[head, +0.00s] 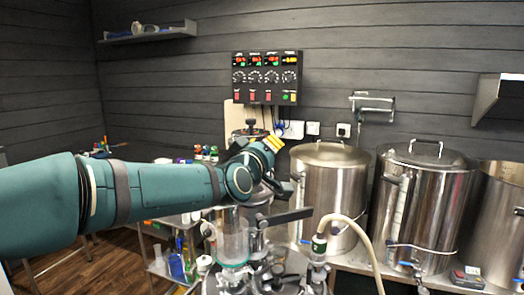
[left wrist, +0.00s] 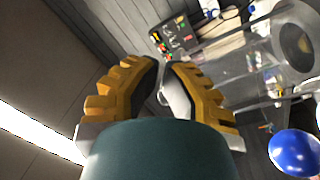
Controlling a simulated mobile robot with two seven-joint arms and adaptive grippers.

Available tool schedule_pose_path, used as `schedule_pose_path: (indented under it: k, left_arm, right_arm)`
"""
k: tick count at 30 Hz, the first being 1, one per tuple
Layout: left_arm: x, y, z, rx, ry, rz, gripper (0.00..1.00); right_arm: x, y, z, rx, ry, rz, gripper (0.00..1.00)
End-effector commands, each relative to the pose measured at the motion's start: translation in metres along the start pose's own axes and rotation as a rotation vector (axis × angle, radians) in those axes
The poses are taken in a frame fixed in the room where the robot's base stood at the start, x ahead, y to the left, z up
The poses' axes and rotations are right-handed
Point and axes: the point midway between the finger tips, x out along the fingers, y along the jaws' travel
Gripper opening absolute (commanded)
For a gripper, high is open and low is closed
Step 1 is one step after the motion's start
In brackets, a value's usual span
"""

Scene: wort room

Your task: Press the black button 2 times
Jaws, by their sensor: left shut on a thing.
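My left arm reaches in from the left in the head view. Its gripper (head: 268,147) has yellow fingertips and is just below and in front of the black control panel (head: 266,77) on the wall, apart from it as far as I can tell. In the left wrist view the ridged yellow fingers (left wrist: 163,72) are close together around a pale thing that I cannot identify. The panel (left wrist: 170,40) shows beyond them, tilted. It has red displays, dials, and red, green and yellow buttons; I cannot make out a black button. My right gripper is not in view.
Steel kettles (head: 326,190) stand on a bench at right. A clear vessel (head: 232,237) and a pale hose (head: 362,235) are in front. A wall shelf (head: 148,34) hangs at upper left. A blue ball-like thing (left wrist: 294,152) shows in the left wrist view.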

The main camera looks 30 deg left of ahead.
Motion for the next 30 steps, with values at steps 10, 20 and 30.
schedule_pose_path:
  k: [10,20,30]
  left_arm:
    - [0.0028,-0.0024,-0.0023,0.0,0.001,0.0,0.0]
    - [0.003,-0.0023,-0.0028,0.0,0.001,0.0,0.0]
    - [-0.0061,0.0046,0.0036,0.0,0.0,0.0,0.0]
  right_arm:
    - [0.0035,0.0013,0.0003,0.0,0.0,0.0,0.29]
    - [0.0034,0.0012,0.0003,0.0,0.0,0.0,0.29]
    - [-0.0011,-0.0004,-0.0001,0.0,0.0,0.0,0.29]
